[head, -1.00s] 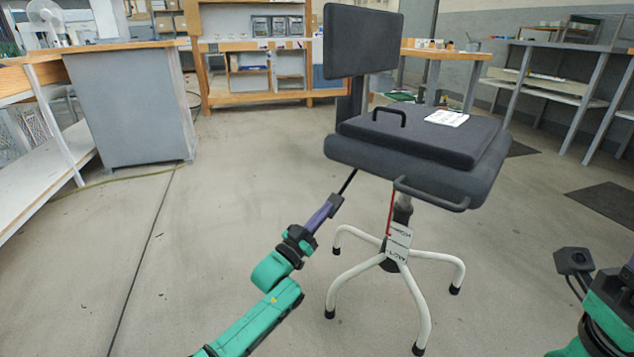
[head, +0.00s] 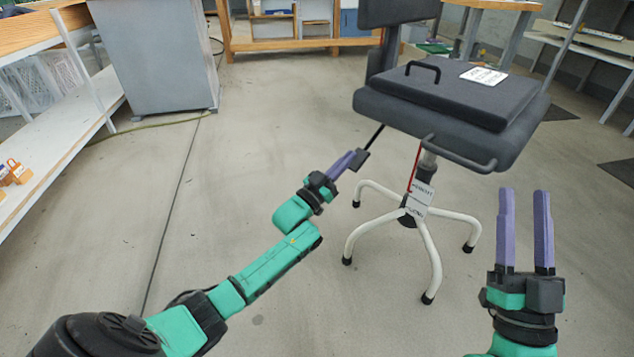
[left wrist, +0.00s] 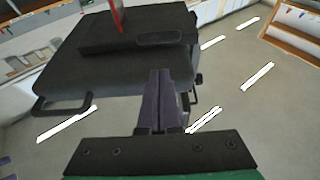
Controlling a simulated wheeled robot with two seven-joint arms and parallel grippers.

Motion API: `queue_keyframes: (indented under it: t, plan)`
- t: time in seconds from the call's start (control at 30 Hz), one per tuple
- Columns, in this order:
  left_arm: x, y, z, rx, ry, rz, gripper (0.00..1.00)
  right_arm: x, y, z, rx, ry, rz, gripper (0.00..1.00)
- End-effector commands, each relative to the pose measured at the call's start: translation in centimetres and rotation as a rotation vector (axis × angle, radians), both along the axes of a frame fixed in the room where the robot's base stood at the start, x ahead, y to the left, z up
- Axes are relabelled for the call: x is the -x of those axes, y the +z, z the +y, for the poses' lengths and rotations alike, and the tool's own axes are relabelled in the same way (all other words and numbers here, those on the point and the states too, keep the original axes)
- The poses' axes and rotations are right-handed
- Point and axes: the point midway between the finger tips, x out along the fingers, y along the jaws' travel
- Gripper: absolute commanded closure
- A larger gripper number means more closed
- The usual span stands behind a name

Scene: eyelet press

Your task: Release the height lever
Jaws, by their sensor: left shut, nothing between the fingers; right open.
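The grey stool (head: 450,105) stands right of centre on white legs, with a backrest and a cushion. Its height lever (head: 372,137) is a thin black rod slanting down from the seat's left side to a dark end piece (head: 361,161). My left gripper (head: 351,157) is shut and empty, its purple tips right beside that end piece; I cannot tell whether they touch. In the left wrist view the shut fingers (left wrist: 161,95) lie in front of the seat's dark underside (left wrist: 110,65). My right gripper (head: 524,192) is open and empty, pointing up, in front of the stool to the right.
A red strip (head: 414,165) and a white label (head: 421,195) are at the stool's post. A bar handle (head: 460,155) juts from the seat front. A grey cabinet (head: 155,55) and white shelf (head: 75,140) stand left. The floor between is clear.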

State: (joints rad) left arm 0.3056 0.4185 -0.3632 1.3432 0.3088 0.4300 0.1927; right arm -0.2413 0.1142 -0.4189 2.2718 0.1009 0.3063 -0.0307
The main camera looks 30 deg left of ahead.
Motion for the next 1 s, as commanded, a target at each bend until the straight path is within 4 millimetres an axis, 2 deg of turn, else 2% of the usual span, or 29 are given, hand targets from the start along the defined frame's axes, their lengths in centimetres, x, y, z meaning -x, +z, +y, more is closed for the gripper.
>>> queue_keyframes:
  t: [0.27,0.47,0.77,1.0]
  plan:
    - [0.0,1.0,0.0,0.0,0.0,-0.001,1.0,-1.0,-7.0,1.0,0.04,0.026,0.22,0.5]
    - [0.9,0.6,0.3,0.0,0.001,0.0,1.0,-0.8,-11.9,1.6,0.065,0.044,0.367,0.5]
    - [2.5,0.1,0.8,-0.001,0.0,0.001,1.0,0.9,-19.3,2.3,0.101,0.075,0.581,0.5]
    - [3.7,-0.3,1.2,-0.001,0.0,0.0,1.0,3.2,-24.7,2.7,0.127,0.1,0.745,0.5]
